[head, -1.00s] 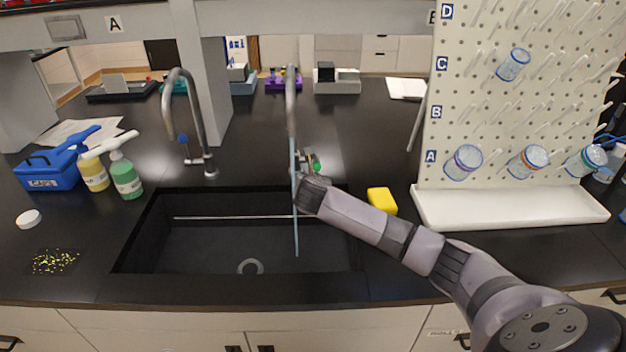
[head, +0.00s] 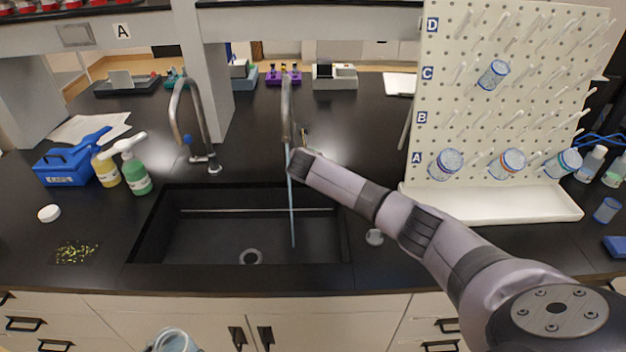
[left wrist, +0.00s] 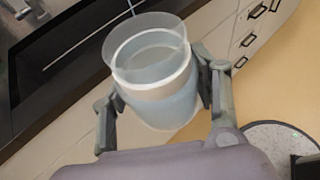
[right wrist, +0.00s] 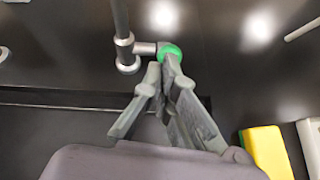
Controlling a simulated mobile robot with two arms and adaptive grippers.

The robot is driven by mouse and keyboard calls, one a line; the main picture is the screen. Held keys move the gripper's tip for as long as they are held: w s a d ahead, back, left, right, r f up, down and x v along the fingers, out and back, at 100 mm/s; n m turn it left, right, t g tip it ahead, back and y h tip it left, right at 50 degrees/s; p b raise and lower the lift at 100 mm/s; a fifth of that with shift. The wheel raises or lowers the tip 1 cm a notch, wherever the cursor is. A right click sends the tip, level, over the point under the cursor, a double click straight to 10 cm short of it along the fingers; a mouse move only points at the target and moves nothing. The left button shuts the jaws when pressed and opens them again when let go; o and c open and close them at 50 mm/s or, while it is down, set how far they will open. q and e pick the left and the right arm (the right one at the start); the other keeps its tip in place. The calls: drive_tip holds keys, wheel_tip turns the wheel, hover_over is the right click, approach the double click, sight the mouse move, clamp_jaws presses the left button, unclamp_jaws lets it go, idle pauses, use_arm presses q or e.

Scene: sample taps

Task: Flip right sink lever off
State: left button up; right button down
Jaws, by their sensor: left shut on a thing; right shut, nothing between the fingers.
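The right sink's tap (head: 287,110) is a curved metal spout, and a thin bluish water stream (head: 292,205) runs from it into the black sink (head: 180,235). Its lever has a green end (right wrist: 171,50), seen in the right wrist view beside the tap's base. My right gripper (right wrist: 162,66) is shut and empty, its fingertips right at the green end; contact cannot be told. In the head view my right arm hides the lever. My left gripper (left wrist: 160,95) is shut around a clear jar with a pale band (left wrist: 155,85), held upright-ish in front of the cabinets.
The left tap (head: 185,115) with a blue lever stands beside a post. A yellow sponge (right wrist: 267,152) lies right of the right gripper. A white pegboard (head: 500,100) with cups stands at the right. Bottles and a blue caddy (head: 65,165) stand at the left.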

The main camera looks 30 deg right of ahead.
use_arm(q)
drive_tip(key=shift+s+r, duration=0.35)
drive_tip(key=shift+r, duration=0.2)
drive_tip(key=shift+s+r+p, duration=0.1)
drive_tip(key=shift+r+p, duration=0.1)
drive_tip(key=shift+p, duration=0.25)
drive_tip(key=shift+w, duration=0.25)
use_arm(e)
drive_tip(key=shift+w+d+r, duration=0.2)
drive_tip(key=shift+w+r, duration=0.25)
drive_tip(key=shift+r, duration=0.05)
drive_tip(key=shift+w+d+r, duration=0.2)
drive_tip(key=shift+w+r, duration=0.25)
drive_tip(key=shift+r, duration=0.05)
drive_tip(key=shift+d, duration=0.1)
